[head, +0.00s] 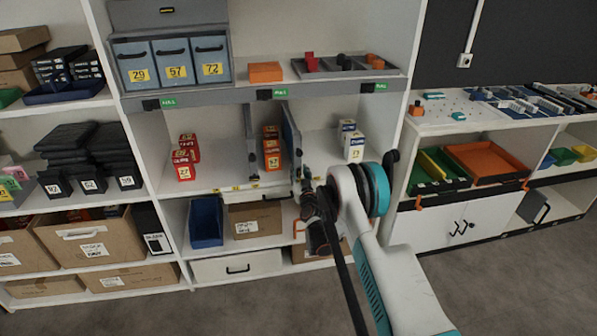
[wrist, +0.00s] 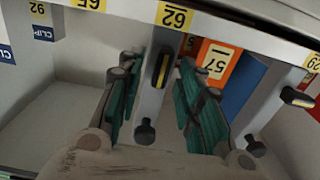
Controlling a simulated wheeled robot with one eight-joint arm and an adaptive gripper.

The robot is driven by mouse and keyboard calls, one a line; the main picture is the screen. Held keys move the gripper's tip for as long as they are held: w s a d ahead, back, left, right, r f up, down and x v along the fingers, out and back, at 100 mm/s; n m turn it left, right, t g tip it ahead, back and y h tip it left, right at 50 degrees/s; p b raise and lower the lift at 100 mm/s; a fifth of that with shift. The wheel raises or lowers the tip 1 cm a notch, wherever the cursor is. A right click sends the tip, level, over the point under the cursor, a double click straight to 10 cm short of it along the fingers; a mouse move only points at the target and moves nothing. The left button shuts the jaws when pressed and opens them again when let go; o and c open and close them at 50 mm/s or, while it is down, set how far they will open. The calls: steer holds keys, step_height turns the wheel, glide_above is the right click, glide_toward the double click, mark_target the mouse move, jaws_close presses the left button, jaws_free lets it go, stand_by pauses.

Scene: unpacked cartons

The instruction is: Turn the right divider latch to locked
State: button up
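The right divider (head: 291,135) is a grey upright panel on the middle shelf, between the orange cartons and the white cartons. In the wrist view, which is turned over, its front edge (wrist: 154,98) runs between my fingers. Its latch (wrist: 163,68) is a dark bar with a yellow stripe, lying roughly along the edge. A black knob (wrist: 145,132) sits on the same edge. My gripper (wrist: 158,88) is open, with one teal-padded finger on each side of the divider edge; contact cannot be told. In the head view my gripper (head: 308,199) hides the latch.
The left divider (head: 249,140) has its own dark latch (wrist: 297,97). Orange cartons (head: 271,150) stand between the dividers, red cartons (head: 184,158) to the left and white cartons (head: 351,141) to the right. A label rail (wrist: 230,28) runs along the shelf front.

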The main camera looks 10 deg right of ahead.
jaws_close()
